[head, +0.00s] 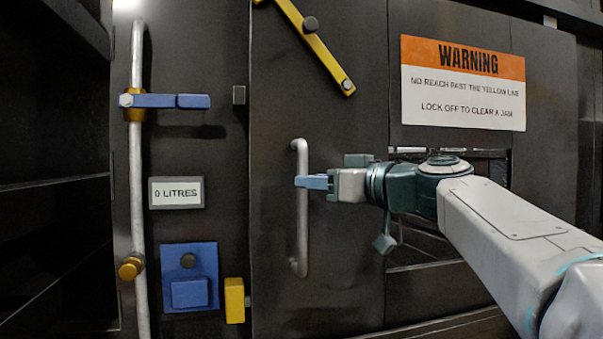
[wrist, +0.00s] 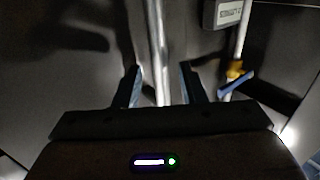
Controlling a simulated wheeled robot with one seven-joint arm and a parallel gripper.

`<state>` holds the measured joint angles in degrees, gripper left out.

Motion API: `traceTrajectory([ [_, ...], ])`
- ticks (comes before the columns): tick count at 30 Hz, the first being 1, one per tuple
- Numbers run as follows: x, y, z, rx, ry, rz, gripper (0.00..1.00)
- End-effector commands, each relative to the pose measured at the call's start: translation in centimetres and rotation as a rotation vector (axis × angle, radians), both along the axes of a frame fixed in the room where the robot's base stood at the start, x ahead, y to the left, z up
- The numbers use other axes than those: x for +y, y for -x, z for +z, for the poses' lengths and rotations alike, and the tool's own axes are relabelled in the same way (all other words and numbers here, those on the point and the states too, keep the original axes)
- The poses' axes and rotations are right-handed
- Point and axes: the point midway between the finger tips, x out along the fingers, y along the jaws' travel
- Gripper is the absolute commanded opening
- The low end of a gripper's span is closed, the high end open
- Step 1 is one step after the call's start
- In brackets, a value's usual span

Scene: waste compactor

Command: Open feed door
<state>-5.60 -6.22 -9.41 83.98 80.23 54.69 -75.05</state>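The feed door appears to be the dark panel (head: 345,280) in the middle of the head view. A vertical grey bar handle (head: 302,230) is fixed on it. My gripper (head: 314,182) is at the handle's upper middle, reaching in from the right. In the wrist view the handle (wrist: 156,45) runs between my two blue-tipped fingers (wrist: 160,88), one on each side. Gaps show between the bar and both fingers, so the gripper is open around it. My arm hides part of the panel's right edge.
A yellow bar (head: 318,48) lies slanted across the panel's top. Left are a grey pipe (head: 137,190), a blue lever (head: 165,101), a "0 LITRES" display (head: 176,193) and a blue box (head: 189,278). A warning sign (head: 463,82) and a dark barred opening (head: 425,252) are right.

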Motion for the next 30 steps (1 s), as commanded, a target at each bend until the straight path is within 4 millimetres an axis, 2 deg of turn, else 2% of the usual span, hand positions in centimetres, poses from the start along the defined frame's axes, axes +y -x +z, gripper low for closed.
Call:
traceTrajectory([
  [3,1.6,-1.3,0.2,0.001,0.002,0.002,0.37],
  [7,2.5,-2.1,0.1,0.0,0.001,0.001,0.37],
  [18,3.0,-2.5,0.0,-0.001,0.001,-0.001,0.37],
  [19,3.0,-2.5,0.0,-0.001,0.001,-0.001,0.34],
  [21,3.0,-2.5,0.0,-0.001,0.001,-0.001,0.15],
  [23,3.0,-2.5,0.0,0.0,0.001,-0.001,0.0],
  [30,2.9,-2.5,-0.1,0.0,0.001,0.004,0.0],
])
